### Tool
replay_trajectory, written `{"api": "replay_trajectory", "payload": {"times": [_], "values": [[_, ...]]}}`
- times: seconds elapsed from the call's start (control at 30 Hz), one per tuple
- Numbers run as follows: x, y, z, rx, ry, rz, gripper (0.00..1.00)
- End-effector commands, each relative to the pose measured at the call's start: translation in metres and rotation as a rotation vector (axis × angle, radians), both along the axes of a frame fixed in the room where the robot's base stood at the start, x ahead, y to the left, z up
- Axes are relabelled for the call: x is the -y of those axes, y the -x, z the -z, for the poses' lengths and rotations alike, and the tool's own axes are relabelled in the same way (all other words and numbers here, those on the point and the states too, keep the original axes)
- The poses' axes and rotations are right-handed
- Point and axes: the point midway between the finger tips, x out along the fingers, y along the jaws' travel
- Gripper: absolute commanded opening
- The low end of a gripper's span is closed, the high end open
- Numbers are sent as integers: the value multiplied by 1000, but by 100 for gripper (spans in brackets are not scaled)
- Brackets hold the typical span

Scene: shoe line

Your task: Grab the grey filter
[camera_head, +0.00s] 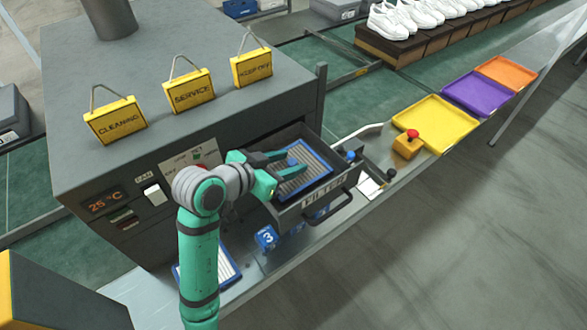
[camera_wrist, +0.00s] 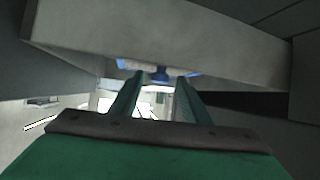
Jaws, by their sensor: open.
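The grey filter (camera_head: 315,178) has grey pleats in a blue frame and lies in the open drawer marked FILTER (camera_head: 348,198). My gripper (camera_head: 297,162) reaches in from the left, its two green fingers apart over the filter. A small blue part of the filter shows between the fingers. In the wrist view the fingertips (camera_wrist: 163,82) stand on either side of a blue piece (camera_wrist: 130,64) under a grey wall. I cannot tell whether they touch it. My gripper hides part of the filter's left side.
A second filter, whiter with a blue frame (camera_head: 224,268), lies on the bench below. A blue block marked 3 (camera_head: 266,237) is beside it. The machine (camera_head: 130,60) carries several yellow signs. Yellow (camera_head: 437,122), purple (camera_head: 482,92) and orange (camera_head: 506,72) trays stand right.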

Motion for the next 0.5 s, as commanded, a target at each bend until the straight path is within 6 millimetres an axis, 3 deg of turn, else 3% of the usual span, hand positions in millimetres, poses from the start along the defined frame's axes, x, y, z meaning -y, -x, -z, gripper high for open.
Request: {"api": "replay_trajectory", "payload": {"times": [0.17, 0.33, 0.5], "values": [[0, 0, 0, 0, 0, 0, 42], [0, 0, 0, 0, 0, 0, 1], [0, 0, 0, 0, 0, -1, 0]]}}
